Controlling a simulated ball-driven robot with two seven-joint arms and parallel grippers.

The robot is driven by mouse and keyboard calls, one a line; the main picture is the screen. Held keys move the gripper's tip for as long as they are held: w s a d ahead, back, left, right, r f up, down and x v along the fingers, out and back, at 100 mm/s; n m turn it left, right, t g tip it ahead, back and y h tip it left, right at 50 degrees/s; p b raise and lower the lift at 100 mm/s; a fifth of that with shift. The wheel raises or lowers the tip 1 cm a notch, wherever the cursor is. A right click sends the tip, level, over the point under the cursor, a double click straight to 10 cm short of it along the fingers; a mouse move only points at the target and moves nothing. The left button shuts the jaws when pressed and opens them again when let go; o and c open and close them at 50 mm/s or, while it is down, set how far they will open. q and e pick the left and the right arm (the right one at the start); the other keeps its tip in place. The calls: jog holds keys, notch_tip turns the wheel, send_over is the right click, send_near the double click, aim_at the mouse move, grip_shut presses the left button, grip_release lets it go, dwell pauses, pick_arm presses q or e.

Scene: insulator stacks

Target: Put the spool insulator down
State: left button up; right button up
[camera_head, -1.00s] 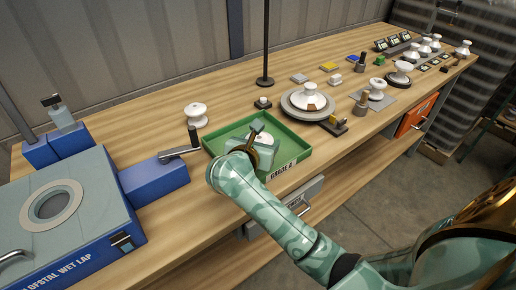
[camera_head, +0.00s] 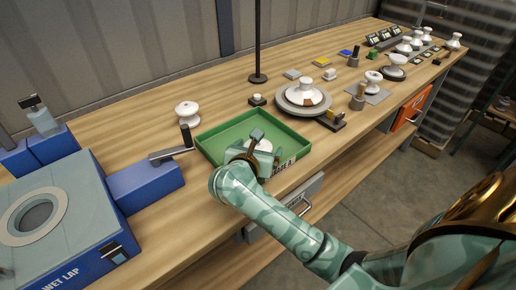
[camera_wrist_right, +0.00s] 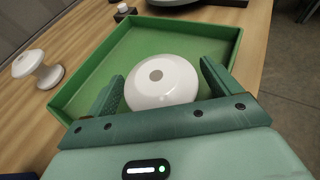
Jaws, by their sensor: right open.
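A white spool insulator (camera_wrist_right: 163,82) with a hole in its top stands in the green tray (camera_wrist_right: 147,38), near the tray's front edge. In the head view the spool insulator (camera_head: 264,146) shows only partly behind my right gripper (camera_head: 254,147). In the wrist view my right gripper (camera_wrist_right: 163,90) is open, with one finger on each side of the spool and gaps between them. The tray (camera_head: 217,140) lies on the wooden bench and bears a grade label at its front. My left gripper is not in view.
Another white spool (camera_head: 187,112) stands on the bench left of the tray. A blue lapping machine (camera_head: 70,240) with a crank (camera_head: 172,152) is at the left. A round turntable with a white insulator (camera_head: 303,97) stands right of the tray. A thin post (camera_head: 258,45) rises behind it.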

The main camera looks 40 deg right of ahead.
jog(key=shift+s+a+r, duration=0.1)
jog(key=shift+a+r, duration=0.05)
jog(key=shift+r, duration=0.1)
jog(key=p+v, duration=0.5)
jog(key=v, duration=0.6)
jog(key=shift+a+p, duration=0.1)
jog(key=shift+p, duration=0.25)
jog(key=shift+s+a, duration=0.2)
